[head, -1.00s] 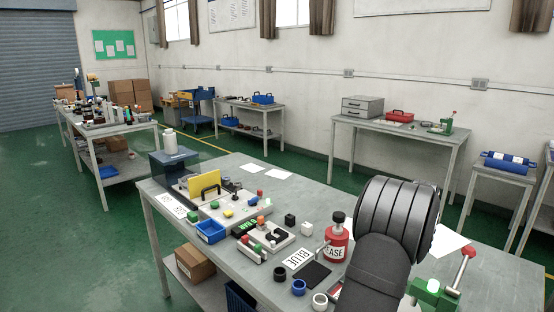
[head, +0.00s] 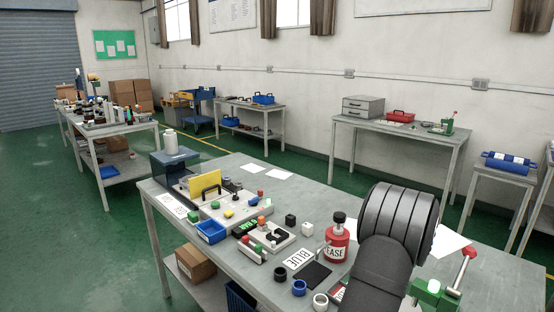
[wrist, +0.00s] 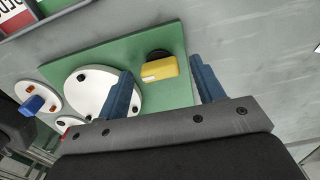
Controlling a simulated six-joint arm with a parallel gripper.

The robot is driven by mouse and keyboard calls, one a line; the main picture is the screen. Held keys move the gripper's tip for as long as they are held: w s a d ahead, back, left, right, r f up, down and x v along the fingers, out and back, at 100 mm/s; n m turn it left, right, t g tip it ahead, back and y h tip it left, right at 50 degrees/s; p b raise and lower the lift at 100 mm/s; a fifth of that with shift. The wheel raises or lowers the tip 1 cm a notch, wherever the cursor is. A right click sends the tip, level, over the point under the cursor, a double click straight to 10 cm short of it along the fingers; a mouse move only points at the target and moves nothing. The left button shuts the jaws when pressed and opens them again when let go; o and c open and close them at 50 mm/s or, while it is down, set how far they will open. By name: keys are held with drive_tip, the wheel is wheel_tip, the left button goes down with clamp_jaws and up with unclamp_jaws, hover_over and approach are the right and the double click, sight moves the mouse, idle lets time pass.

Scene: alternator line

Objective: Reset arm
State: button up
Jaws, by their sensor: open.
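My gripper (wrist: 163,92) shows in the wrist view, its two blue fingers apart. A yellow block (wrist: 160,69) with a dark round part behind it appears between the fingers in the picture, over a green plate (wrist: 130,37). I cannot tell how far it is from the fingers; nothing is seen gripped. In the head view my dark arm fills the right front of the table and the gripper itself is hidden.
The grey worktable (head: 440,277) holds a red grease can (head: 337,243), a blue bin (head: 211,231), several small rings and a green clamp with a red-knobbed lever (head: 468,254) close to my arm. A white disc with a blue piece (wrist: 35,104) is at left in the wrist view.

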wheel_tip(320, 180, up, 17)
wheel_tip(320, 180, down, 17)
drive_tip(key=shift+f, duration=0.2)
drive_tip(key=shift+f+n, duration=0.1)
drive_tip(key=shift+n, duration=0.2)
drive_tip(key=n, duration=0.8)
drive_tip(key=shift+n, duration=0.3)
drive_tip(key=n, duration=0.4)
drive_tip(key=shift+n, duration=2.4)
